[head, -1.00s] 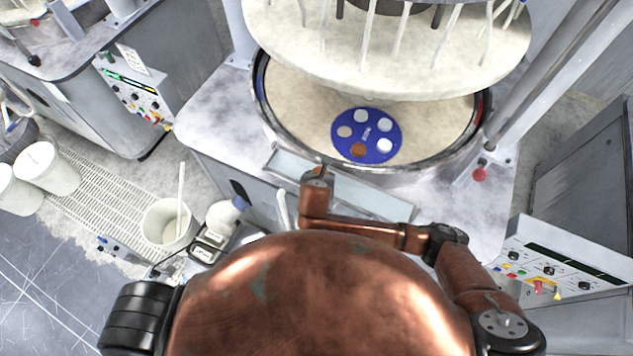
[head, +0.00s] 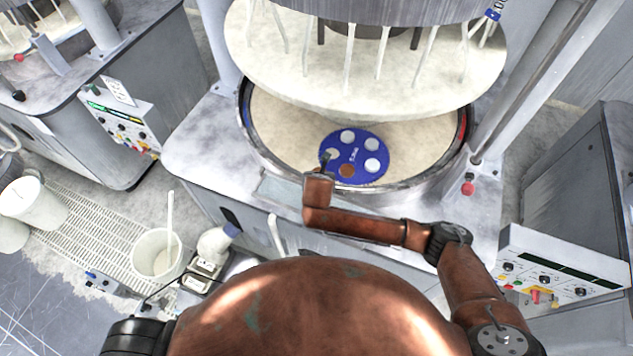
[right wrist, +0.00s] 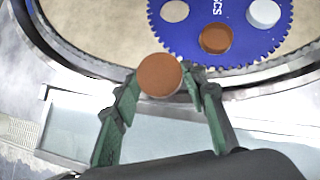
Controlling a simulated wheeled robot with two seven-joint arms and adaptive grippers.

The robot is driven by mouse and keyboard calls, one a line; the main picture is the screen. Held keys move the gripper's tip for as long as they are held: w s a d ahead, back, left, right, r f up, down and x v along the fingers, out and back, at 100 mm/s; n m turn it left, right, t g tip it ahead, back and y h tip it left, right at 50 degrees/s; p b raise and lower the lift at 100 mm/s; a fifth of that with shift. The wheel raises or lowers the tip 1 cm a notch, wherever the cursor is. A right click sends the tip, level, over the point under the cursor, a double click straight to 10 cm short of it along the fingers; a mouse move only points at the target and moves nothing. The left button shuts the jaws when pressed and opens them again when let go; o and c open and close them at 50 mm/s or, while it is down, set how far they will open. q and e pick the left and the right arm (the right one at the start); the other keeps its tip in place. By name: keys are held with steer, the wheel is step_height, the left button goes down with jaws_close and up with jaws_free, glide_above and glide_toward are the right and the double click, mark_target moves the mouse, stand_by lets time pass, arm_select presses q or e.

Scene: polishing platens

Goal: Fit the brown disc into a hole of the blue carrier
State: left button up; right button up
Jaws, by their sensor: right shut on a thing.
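The blue carrier (head: 355,151) lies on the beige polishing pad and has a toothed edge. White discs (right wrist: 263,13) fill several of its holes, and a brown disc (right wrist: 216,39) lies in another. One hole (right wrist: 175,12) shows the beige of the pad and looks empty; in the head view it is at the carrier's left side. My right gripper (right wrist: 158,84), with green fingers, is shut on a separate brown disc (right wrist: 160,75). It holds this disc over the platen's near rim, just short of the carrier. My left gripper is not in view.
A raised metal rim (head: 425,190) rings the platen pad (head: 290,125). A large upper plate (head: 360,85) hangs above the far part of the pad. A post (head: 520,95) stands at the right. A white bucket (head: 157,255) and bottle (head: 216,243) stand at the lower left.

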steer(key=shift+w+d, duration=0.25)
steer(key=shift+w, duration=0.7)
steer(key=shift+w+d, duration=0.2)
steer(key=shift+w, duration=0.4)
steer(key=shift+w+d, duration=0.15)
steer(key=shift+w, duration=0.4)
steer(key=shift+w+d+b, duration=0.2)
steer(key=shift+w+d, duration=0.15)
steer(key=shift+w, duration=1.05)
steer(key=shift+w+d+b, duration=0.25)
steer(key=shift+w+d, duration=0.15)
steer(key=shift+w, duration=1)
steer(key=shift+w+d+b, duration=0.2)
steer(key=shift+w+d, duration=0.15)
steer(key=shift+w, duration=1.05)
steer(key=b+x, duration=0.2)
steer(key=x, duration=0.1)
steer(key=d+b+x, duration=0.1)
steer(key=shift+w+f, duration=0.2)
steer(key=shift+f, duration=0.05)
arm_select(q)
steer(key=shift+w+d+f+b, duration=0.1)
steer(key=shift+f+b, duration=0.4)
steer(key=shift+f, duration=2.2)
arm_select(e)
steer(key=shift+f, duration=1.45)
steer(key=shift+f, duration=0.35)
steer(key=o, duration=1.2)
steer(key=shift+c, duration=0.2)
